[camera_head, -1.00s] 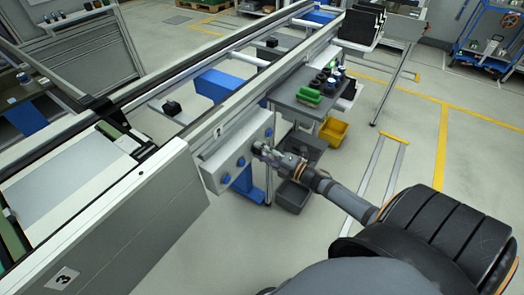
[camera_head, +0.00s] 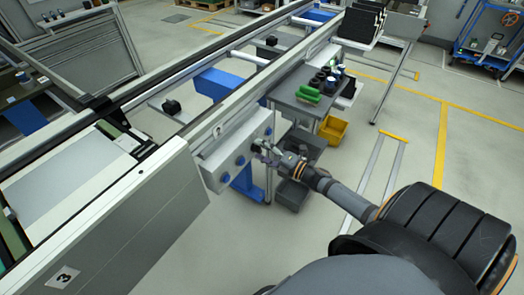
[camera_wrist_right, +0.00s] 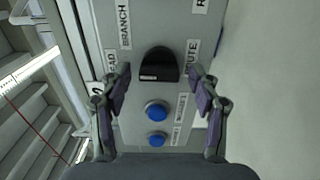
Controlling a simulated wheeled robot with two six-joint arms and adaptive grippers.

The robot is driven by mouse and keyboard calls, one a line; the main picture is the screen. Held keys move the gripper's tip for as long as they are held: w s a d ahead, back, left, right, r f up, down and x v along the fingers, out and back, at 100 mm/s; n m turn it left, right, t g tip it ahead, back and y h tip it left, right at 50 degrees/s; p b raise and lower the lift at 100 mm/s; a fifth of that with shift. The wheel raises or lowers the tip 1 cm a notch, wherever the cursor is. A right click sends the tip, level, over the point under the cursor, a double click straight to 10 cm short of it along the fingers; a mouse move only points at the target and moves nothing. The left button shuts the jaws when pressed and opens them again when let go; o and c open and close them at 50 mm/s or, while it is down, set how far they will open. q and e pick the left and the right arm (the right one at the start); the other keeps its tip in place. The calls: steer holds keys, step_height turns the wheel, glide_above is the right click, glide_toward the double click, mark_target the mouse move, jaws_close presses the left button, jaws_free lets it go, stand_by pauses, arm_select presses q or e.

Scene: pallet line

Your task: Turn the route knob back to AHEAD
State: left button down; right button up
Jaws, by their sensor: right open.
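The black route knob (camera_wrist_right: 158,66) sits on the grey control panel (camera_wrist_right: 135,20) in the right wrist view. The labels BRANCH (camera_wrist_right: 125,24) and ROUTE (camera_wrist_right: 192,60) flank it. A label at the left (camera_wrist_right: 110,64), partly covered by a finger, shows only its last letters. I cannot tell which label the knob points to. My right gripper (camera_wrist_right: 162,90) is open, its fingers on either side of the knob's near end, with no clear contact. In the head view, my right gripper (camera_head: 262,151) is at the panel box (camera_head: 213,164) and hides the knob. My left gripper is not in view.
Two blue buttons (camera_wrist_right: 157,111) (camera_wrist_right: 157,140) lie just below the knob, between the fingers. The conveyor rail (camera_head: 235,112) runs above the panel box. A grey table (camera_head: 305,90) with green parts and a yellow bin (camera_head: 333,130) stand beyond.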

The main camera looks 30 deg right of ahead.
steer(key=shift+s, duration=0.1)
steer(key=v, duration=1.1)
steer(key=shift+s+d, duration=0.15)
steer(key=shift+s, duration=0.25)
steer(key=s+d+f+m+g+h+p, duration=0.2)
steer(key=s+d+f+m+h, duration=0.15)
steer(key=f, duration=0.35)
steer(key=s+d+f+m+g+h+p, duration=0.2)
steer(key=s+d+f+m, duration=0.1)
steer(key=f+m, duration=0.3)
steer(key=s+d+f+m+g+h+p, duration=0.1)
steer(key=s+d+f+m+g+h, duration=0.2)
steer(key=f, duration=0.5)
steer(key=s+a+f+m+g+p, duration=0.2)
steer(key=s+a+f+m+g, duration=0.2)
steer(key=s+a+f, duration=0.4)
steer(key=s+a+f+m+g+p, duration=0.2)
steer(key=s+a+f+m+g, duration=0.2)
steer(key=s, duration=0.9)
steer(key=a+f+m, duration=0.2)
steer(key=a+f, duration=0.2)
steer(key=a, duration=0.1)
steer(key=shift+a+y, duration=0.35)
